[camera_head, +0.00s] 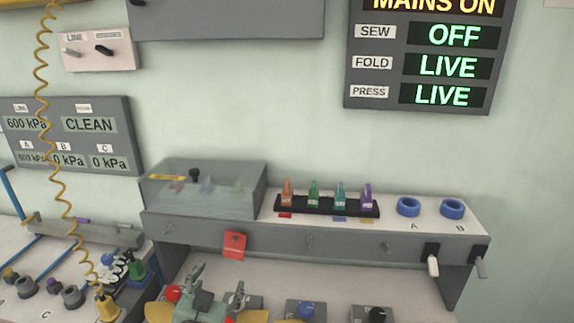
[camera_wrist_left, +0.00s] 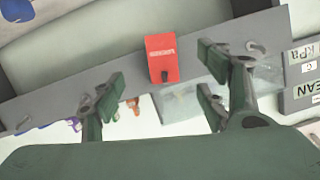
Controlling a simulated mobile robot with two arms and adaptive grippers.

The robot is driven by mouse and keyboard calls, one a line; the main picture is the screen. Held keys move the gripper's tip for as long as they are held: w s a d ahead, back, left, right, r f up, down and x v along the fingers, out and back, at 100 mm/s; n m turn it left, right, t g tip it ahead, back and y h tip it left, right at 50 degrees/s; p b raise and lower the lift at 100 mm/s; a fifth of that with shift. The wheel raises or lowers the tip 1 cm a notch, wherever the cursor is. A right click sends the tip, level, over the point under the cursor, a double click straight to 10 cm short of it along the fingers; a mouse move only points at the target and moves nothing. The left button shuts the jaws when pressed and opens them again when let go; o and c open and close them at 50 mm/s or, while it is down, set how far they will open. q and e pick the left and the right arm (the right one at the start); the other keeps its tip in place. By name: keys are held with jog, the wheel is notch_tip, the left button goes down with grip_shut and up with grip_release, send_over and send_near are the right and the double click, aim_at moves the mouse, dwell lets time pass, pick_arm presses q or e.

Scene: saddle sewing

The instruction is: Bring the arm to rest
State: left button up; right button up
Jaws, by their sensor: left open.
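My left gripper (camera_head: 217,283) is at the bottom of the head view, over the lower console, in front of the shelf. Its two dark green fingers stand apart with nothing between them. In the left wrist view the open gripper (camera_wrist_left: 158,88) also shows, with a red tag (camera_wrist_left: 161,58) beyond its fingers. The same red tag (camera_head: 234,246) hangs on the shelf's grey front edge in the head view, above and apart from the fingertips. My right gripper is not in view.
A shelf holds a clear-covered box (camera_head: 205,190), a black rack (camera_head: 327,207) of coloured pieces and two blue rings (camera_head: 408,207). A red knob (camera_head: 173,293) and a blue knob (camera_head: 306,310) are close to my gripper. A coiled yellow hose (camera_head: 58,187) hangs at left.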

pick_arm(q)
jog(key=s+f+g, duration=0.4)
jog(key=s+f, duration=0.1)
jog(key=s, duration=0.5)
jog(key=s+f+g, duration=0.4)
jog(key=s+f, duration=0.1)
jog(key=s, duration=0.5)
jog(key=s+f+g, duration=0.3)
jog(key=s+f, duration=0.3)
jog(key=s, duration=0.4)
notch_tip(320, 180, down, 29)
jog(key=s+g+b, duration=0.2)
jog(key=b, duration=0.2)
jog(key=s+a+f+b, duration=0.2)
jog(key=s+a+f, duration=0.1)
jog(key=s+f, duration=1.3)
notch_tip(320, 180, down, 2)
jog(key=shift+s+f+g, duration=0.1)
jog(key=shift+s+g, duration=0.2)
jog(key=shift+g, duration=0.1)
